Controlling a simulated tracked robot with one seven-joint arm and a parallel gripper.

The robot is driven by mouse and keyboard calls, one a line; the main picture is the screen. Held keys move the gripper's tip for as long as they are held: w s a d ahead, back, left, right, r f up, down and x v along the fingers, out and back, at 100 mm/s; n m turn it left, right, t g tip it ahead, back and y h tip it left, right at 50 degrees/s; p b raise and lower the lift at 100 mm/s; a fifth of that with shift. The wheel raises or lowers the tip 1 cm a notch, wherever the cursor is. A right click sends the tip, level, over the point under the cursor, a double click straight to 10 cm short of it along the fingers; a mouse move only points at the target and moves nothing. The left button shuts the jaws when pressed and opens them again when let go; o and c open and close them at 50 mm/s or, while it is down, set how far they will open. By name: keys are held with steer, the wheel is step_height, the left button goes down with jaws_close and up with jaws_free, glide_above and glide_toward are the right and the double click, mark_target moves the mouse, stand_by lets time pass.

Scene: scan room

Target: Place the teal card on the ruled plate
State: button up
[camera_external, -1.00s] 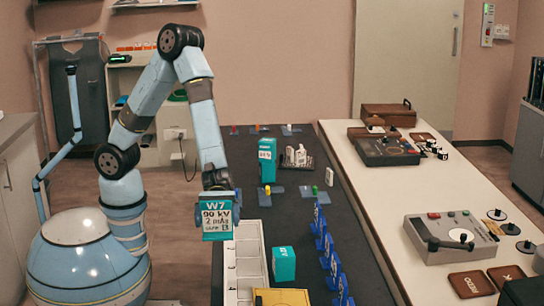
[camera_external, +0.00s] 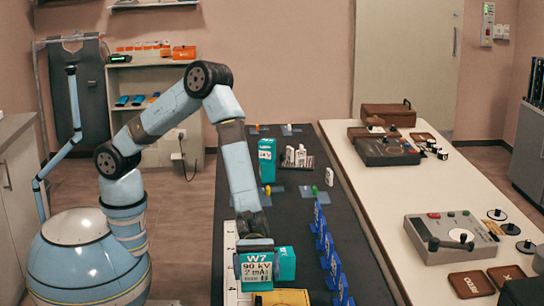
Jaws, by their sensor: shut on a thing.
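The teal card (camera_external: 257,268) is marked W7, 90 kV and 2 mAs, and faces the camera. My gripper (camera_external: 255,246) is shut on its upper edge and holds it upright at the near end of the dark table. The card's lower edge is close to a yellow object (camera_external: 282,298), and I cannot tell whether they touch. I cannot clearly make out the ruled plate. A white strip with dividing lines (camera_external: 231,280) lies just left of the card, partly hidden by the card and my arm.
A teal block (camera_external: 286,264) stands right beside the card. Several blue upright pieces (camera_external: 328,248) line the right side of the dark table (camera_external: 295,225). The table's middle is clear.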

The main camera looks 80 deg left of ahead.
mark_target(258, 278)
steer(key=shift+w+d+f, duration=0.25)
steer(key=shift+f, duration=1.65)
steer(key=o, duration=0.8)
steer(key=shift+a, duration=0.1)
